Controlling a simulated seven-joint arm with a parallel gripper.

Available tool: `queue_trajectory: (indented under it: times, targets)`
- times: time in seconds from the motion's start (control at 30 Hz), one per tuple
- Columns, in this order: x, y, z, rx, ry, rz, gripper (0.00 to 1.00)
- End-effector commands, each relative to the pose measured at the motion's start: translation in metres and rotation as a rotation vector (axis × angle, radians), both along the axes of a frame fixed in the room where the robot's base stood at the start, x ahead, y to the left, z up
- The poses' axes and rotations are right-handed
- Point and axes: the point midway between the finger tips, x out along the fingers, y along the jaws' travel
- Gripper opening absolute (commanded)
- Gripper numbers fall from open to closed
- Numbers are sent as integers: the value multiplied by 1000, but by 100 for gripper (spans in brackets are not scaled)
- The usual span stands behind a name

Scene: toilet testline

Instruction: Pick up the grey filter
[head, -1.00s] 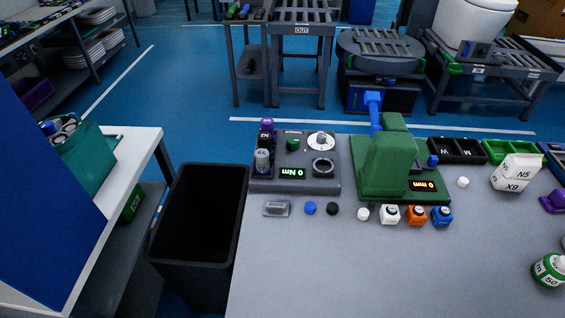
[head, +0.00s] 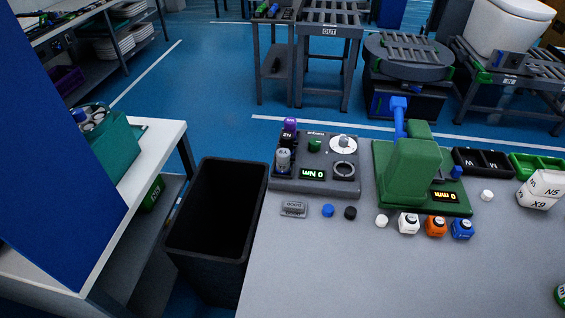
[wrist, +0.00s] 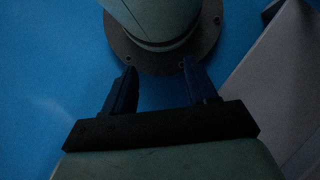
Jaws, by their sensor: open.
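I cannot tell for sure which thing is the grey filter. A small light-grey block (head: 293,209) with raised markings lies on the grey table in front of the dark tester with the "0 Nm" display. A grey cylinder (head: 283,161) stands in the left side of that tester (head: 325,187). My gripper (wrist: 158,67) shows only in the wrist view. It is open, with nothing between its two dark fingers, over blue floor beside my own round base flange. It is far from the table items.
A green press (head: 412,170) stands right of the tester. Blue and black caps (head: 328,210) and several small bottles (head: 409,223) line the table (head: 370,280). A black bin (head: 212,225) is left of the table. A white shelf with a teal holder (head: 107,140) is further left.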

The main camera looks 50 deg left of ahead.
Motion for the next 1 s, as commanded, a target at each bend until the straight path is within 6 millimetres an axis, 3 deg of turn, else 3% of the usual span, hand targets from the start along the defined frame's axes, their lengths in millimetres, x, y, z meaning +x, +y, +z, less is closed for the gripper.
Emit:
queue_trajectory:
  times: [0.13, 0.3, 0.53, 0.63, 0.77, 0.87, 1.0]
  targets:
    - [0, 0, 0, 0, 0, 0, 59]
    - [0, 0, 0, 0, -1, 0, 76]
    - [1, 0, 0, 1, -3, 1, 76]
    - [12, -4, -3, 3, -37, 12, 76]
    - [57, -21, -10, 8, -178, 63, 76]
    - [113, -46, -11, -2, -347, 137, 76]
    - [197, -91, 2, -52, -593, 275, 76]
